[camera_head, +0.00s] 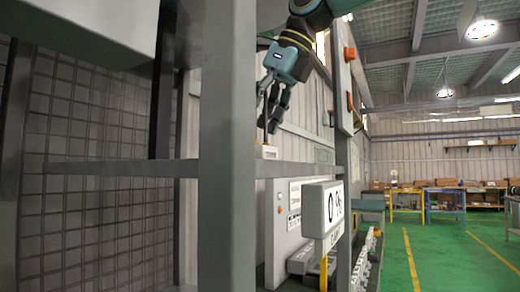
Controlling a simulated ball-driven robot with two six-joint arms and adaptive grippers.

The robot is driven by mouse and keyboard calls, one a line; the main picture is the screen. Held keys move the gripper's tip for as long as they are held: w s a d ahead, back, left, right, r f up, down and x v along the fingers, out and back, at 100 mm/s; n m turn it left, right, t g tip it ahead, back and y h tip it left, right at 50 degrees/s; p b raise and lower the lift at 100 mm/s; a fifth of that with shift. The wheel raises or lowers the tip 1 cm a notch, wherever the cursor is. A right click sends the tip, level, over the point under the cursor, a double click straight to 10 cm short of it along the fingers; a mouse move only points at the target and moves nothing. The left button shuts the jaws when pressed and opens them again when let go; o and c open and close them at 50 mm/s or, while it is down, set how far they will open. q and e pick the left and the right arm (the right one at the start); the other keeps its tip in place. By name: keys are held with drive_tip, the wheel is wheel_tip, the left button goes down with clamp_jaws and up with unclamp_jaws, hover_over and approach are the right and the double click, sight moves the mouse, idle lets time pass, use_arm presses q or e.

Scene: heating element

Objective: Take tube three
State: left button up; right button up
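My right gripper (268,106) hangs from the top centre, behind the grey frame post, with its dark fingers pointing down. A thin dark upright rod (264,130) shows just below the fingers, above a small pale block (267,152) at the level of the crossbar. The view is too small to tell whether the fingers close on this rod, or whether it is one of the tubes. I cannot make out a tube marked three. My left gripper is not in view.
A grey post (228,200) and a crossbar (120,169) stand close in front. A white display box (324,208) is at lower centre. A grey panel with orange parts (346,90) stands to the right of the gripper. Green floor (440,255) lies open at right.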

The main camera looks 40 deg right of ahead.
clamp_jaws()
drive_tip(key=shift+d+r, duration=0.1)
drive_tip(key=shift+r, duration=0.05)
